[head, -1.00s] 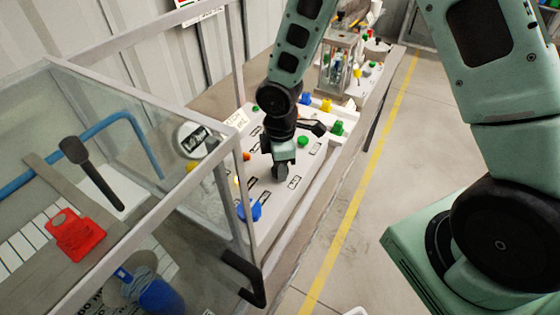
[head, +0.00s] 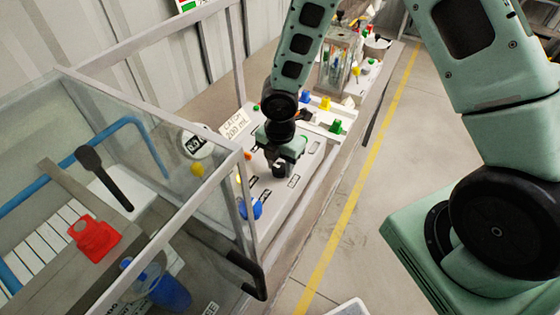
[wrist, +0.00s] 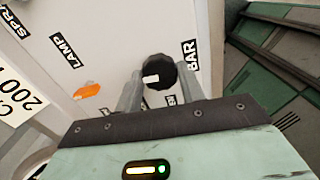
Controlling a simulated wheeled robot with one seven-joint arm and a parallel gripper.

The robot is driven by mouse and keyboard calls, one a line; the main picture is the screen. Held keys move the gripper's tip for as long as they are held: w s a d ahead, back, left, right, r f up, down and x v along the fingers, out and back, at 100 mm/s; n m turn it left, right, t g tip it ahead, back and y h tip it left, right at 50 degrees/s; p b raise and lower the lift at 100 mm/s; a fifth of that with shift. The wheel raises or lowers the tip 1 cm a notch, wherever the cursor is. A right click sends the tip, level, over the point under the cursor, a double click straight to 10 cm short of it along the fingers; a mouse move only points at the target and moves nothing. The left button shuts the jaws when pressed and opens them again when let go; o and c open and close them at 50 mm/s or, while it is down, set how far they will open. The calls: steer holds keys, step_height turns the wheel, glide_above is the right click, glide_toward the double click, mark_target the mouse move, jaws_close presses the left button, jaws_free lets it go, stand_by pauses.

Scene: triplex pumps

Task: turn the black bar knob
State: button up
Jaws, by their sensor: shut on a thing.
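The black bar knob (wrist: 159,72) is round and ridged with a white pointer mark. It sits on the white panel (wrist: 110,40) beside a label reading BAR. My gripper (wrist: 160,84) has one finger on each side of the knob and is shut on it. The white mark points left in the wrist view.
An orange lamp (wrist: 87,91) is left of the knob. A blue knob (head: 251,209) is near the panel's front, and a green one (head: 337,127) at its right. A clear-walled frame (head: 243,190) stands close on the left.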

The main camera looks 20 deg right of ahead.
mark_target(280, 167)
steer(key=shift+w+n, duration=0.1)
steer(key=shift+n, duration=0.2)
stand_by(0.4)
steer(key=o, duration=1)
steer(key=shift+r, duration=0.15)
step_height(280, 167, up, 17)
steer(key=shift+r+p, duration=0.1)
steer(key=shift+p, duration=0.45)
